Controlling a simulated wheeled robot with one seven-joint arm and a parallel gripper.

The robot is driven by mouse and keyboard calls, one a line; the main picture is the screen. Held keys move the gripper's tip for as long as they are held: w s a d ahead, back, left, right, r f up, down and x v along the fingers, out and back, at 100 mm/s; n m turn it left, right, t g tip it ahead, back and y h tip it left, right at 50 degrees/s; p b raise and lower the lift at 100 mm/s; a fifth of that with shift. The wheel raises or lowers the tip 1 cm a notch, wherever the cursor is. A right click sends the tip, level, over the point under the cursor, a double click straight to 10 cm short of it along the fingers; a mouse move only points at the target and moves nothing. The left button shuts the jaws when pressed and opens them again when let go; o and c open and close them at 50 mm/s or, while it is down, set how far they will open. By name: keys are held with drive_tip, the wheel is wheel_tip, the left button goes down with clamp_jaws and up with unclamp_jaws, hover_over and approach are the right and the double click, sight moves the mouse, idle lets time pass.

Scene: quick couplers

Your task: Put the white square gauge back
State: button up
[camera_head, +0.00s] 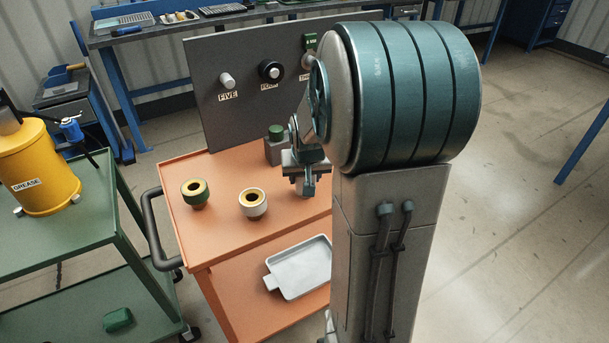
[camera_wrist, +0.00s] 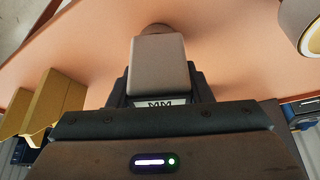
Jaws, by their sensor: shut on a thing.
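The white square gauge, a pale block with rounded edges (camera_wrist: 158,62), shows between the dark fingers of my gripper (camera_wrist: 160,88) in the wrist view. My gripper is shut on it, and a label reading "MM" sits just below it. In the head view my gripper (camera_head: 306,172) is over the right part of the orange cart top (camera_head: 225,240), with the pale gauge (camera_head: 304,188) under it. I cannot tell whether the gauge touches the cart top. My arm hides the cart's right side and part of the panel.
A dark panel (camera_head: 215,120) with labelled knobs stands at the back. A green-topped grey block (camera_head: 276,150), a green ring (camera_head: 195,200) and a white ring (camera_head: 253,212) stand on the cart. A pale tray (camera_head: 300,268) lies below. The front of the cart top is clear.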

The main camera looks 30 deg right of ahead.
drive_tip(key=shift+f, duration=0.1)
drive_tip(key=o, duration=1.4)
drive_tip(key=p+v, duration=0.1)
drive_tip(key=v, duration=1.3)
drive_tip(key=shift+p, duration=0.35)
